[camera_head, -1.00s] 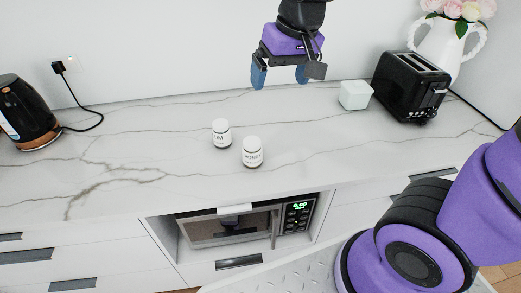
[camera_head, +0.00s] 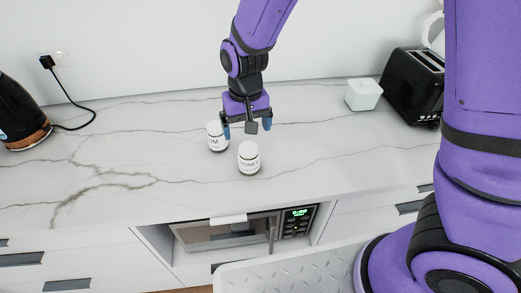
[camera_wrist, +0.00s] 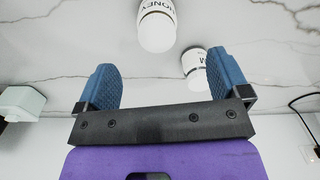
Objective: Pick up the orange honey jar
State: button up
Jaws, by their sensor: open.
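The honey jar (camera_head: 249,159) is a small jar with a white lid and a white label reading HONEY. It stands upright on the marble counter, and no orange shows on it. A similar white jar (camera_head: 216,137), its label partly read as "M", stands just behind it to the left. My gripper (camera_head: 247,131) is open and empty, above and behind the honey jar, with its left finger close to the other jar. In the wrist view, the honey jar (camera_wrist: 157,25) is beyond the blue fingertips, between their lines. The other jar (camera_wrist: 196,68) is partly hidden by the right finger.
A white cube-shaped block (camera_head: 363,94) and a black toaster (camera_head: 411,86) stand at the right. A black kettle (camera_head: 20,115) with a cord is at the left. The counter (camera_head: 120,150) left of the jars is clear. A microwave (camera_head: 225,233) sits below the front edge.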

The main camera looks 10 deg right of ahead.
aim_at(249, 155)
jog(key=shift+w+f, duration=0.3)
jog(key=shift+f, duration=0.5)
jog(key=f, duration=1)
jog(key=shift+w+d+f, duration=0.2)
jog(key=shift+w+f, duration=0.05)
jog(key=c, duration=1.2)
jog(key=shift+r, duration=0.15)
